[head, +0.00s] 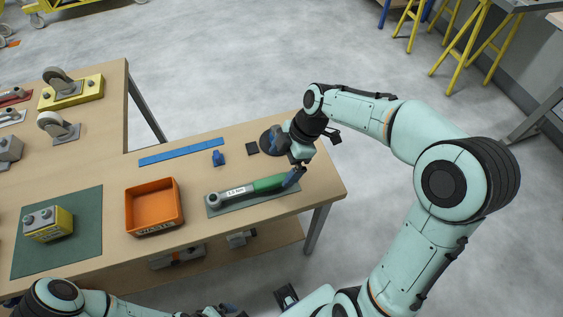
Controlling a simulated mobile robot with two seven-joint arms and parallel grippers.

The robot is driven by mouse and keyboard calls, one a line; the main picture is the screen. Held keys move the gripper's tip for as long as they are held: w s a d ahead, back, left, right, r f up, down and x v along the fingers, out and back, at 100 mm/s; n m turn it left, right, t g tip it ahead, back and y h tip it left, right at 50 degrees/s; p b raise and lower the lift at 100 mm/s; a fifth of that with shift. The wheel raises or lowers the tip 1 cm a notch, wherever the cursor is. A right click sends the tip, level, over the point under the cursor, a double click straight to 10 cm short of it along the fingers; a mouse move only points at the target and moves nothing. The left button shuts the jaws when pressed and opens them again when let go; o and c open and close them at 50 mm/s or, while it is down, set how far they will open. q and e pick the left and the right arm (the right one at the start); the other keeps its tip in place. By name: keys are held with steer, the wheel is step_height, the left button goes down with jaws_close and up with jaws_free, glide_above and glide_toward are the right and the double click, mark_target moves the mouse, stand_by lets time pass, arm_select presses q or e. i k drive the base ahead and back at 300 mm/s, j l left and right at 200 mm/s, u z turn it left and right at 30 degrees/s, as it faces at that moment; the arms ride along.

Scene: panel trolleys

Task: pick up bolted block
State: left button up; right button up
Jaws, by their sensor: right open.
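The bolted block (48,224), yellow and grey with bolt heads on top, sits on the dark green mat (85,205) at the left of the wooden bench. No gripper is near it. My right gripper (296,172) is open at the bench's right end, with a blue fingertip beside the end of a torque wrench's green handle; I cannot tell whether they touch. My left arm lies along the bottom left edge, and its gripper (225,311) is only partly in view there, in front of the bench.
An orange tray (153,204) stands between the mat and the torque wrench (247,189). Casters (62,84) and brackets stand at the back left. A lower shelf holds grey parts.

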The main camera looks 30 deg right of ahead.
mark_target(60, 223)
steer(key=k, duration=1)
